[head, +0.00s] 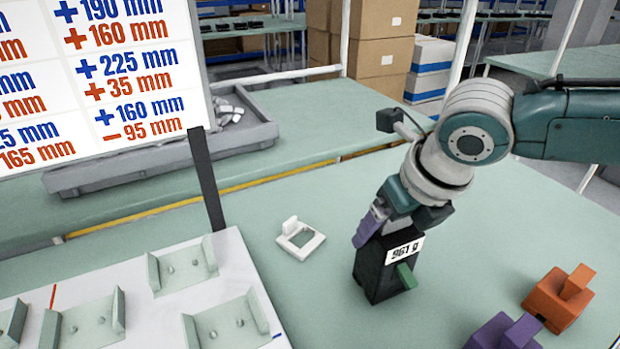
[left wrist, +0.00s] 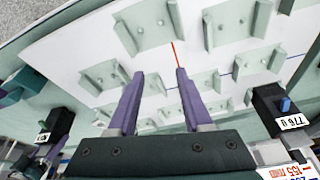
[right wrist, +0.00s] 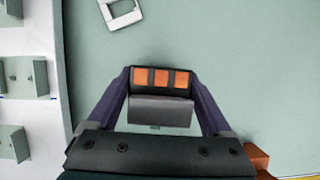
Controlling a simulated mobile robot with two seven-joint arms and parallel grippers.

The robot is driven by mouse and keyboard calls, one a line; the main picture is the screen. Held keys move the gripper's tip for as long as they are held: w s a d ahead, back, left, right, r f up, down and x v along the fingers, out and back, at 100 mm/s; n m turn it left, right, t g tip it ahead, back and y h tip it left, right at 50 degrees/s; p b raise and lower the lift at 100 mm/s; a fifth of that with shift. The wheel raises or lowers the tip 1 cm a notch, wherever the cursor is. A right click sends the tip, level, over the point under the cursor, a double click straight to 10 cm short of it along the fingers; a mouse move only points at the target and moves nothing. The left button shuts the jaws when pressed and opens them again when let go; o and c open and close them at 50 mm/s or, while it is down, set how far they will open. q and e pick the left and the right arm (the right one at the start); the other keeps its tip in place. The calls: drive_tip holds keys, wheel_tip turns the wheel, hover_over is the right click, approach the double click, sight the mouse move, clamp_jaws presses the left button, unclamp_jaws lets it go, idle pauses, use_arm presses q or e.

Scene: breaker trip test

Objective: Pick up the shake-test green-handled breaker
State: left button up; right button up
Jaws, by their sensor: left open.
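The green-handled breaker (head: 370,275) is a black block with a "961 g" label and a green handle (head: 405,275) jutting toward the lower right in the head view. It stands upright at the green table. My right gripper (head: 370,228) is over its top. In the right wrist view the breaker's dark end (right wrist: 160,108), with orange squares, fills the space between the purple fingers, which appear to press on its sides. My left gripper (left wrist: 160,75) is open and empty above the white nest board.
The white board (head: 240,262) with pale green nests is at the left. A white square-holed bracket (head: 312,243) lies near the breaker. Orange (head: 558,300) and purple (head: 500,335) blocks are at lower right. A blue-handled black block (left wrist: 270,108) shows in the left wrist view.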

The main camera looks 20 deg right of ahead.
clamp_jaws()
drive_tip(key=shift+r, duration=0.1)
idle(0.6)
